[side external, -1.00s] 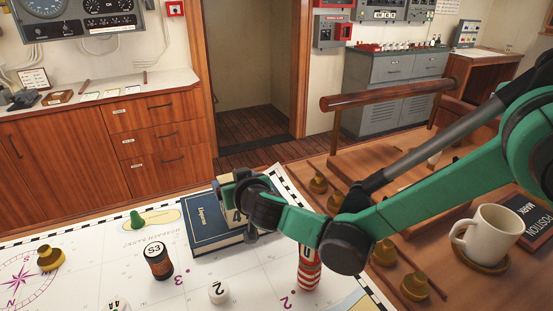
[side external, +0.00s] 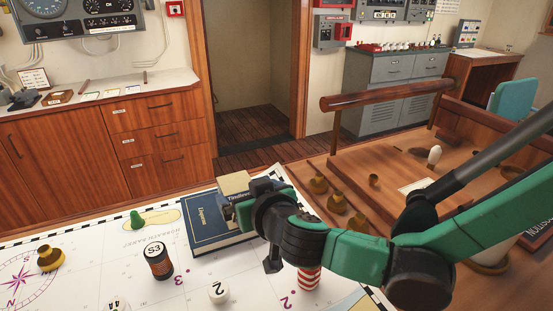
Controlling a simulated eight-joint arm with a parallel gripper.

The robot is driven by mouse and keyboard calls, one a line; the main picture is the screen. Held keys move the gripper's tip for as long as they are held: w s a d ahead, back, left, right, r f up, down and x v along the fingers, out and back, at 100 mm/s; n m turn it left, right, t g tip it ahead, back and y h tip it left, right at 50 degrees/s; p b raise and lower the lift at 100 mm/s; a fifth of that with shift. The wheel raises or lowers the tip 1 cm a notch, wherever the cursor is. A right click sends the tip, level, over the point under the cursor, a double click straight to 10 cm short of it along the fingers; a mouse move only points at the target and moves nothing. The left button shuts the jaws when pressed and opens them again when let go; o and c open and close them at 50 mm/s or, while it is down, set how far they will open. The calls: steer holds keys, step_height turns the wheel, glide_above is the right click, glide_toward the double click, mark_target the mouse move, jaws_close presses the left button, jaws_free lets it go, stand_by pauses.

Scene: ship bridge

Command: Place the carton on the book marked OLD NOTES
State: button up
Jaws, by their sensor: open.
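A dark blue book (side external: 207,232) lies on the chart; its small cover lettering does not clearly read OLD NOTES. A beige block (side external: 233,181) with a dark lettered band, seemingly "Timeless", sits at the book's far right part. I cannot tell whether this block is the carton or another book. No other carton or book marked OLD NOTES can be made out. My gripper (side external: 258,232) is open at the right edge of the blue book, close beside the block. My wrist hides part of that area, and contact cannot be judged.
A red-and-white striped piece (side external: 309,279) stands under my arm. A wooden rail (side external: 390,95) lies behind.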

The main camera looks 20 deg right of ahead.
steer(key=s+d+g, duration=0.3)
steer(key=s+d, duration=0.2)
steer(key=d, duration=0.5)
steer(key=s+d+r+g, duration=0.1)
steer(key=s+d+g, duration=0.2)
steer(key=s+d, duration=0.3)
steer(key=d, duration=0.5)
steer(key=shift+s+r+g, duration=0.25)
steer(key=shift+r+g, duration=0.05)
